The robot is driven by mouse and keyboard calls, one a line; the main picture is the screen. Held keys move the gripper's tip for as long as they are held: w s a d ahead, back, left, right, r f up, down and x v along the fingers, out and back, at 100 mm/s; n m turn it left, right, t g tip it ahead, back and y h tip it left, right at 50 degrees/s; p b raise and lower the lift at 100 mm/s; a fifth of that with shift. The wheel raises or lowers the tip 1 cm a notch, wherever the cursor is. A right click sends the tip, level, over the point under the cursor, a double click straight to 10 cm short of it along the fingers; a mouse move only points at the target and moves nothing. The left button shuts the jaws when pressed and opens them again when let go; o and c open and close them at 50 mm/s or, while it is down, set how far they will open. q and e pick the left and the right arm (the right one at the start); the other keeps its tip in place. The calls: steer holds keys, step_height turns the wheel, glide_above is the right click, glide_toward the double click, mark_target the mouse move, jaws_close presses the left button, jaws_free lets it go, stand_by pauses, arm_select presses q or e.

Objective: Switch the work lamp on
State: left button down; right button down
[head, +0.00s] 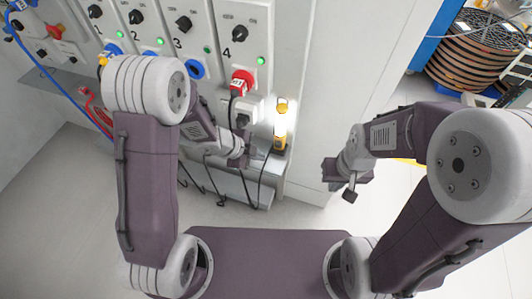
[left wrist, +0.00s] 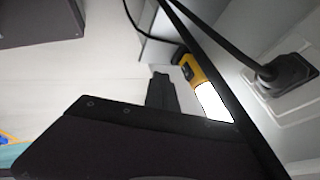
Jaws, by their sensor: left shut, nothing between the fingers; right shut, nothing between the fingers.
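The work lamp (head: 280,139) is yellow and black and stands upright at the right end of the grey shelf below the panels. Its white face is bright, and the wall beside it is lit. It also shows in the left wrist view (left wrist: 191,72), with its white part glowing and partly hidden by a dark edge of my gripper. My left gripper (head: 256,154) is shut and empty, just left of the lamp; whether it touches the lamp I cannot tell. My right gripper (head: 342,190) is shut and empty, right of the lamp and apart from it.
Numbered panels with black knobs (head: 239,33) line the wall. A red plug (head: 241,82) sits below panel 4, with black cables hanging past the shelf (head: 231,184). A blue rack with a large brown reel (head: 475,50) stands at upper right. The floor between is clear.

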arm_select(q)
steer(key=shift+s+a+r+p, duration=0.3)
steer(key=shift+s+a+r, duration=0.7)
steer(key=shift+r, duration=0.15)
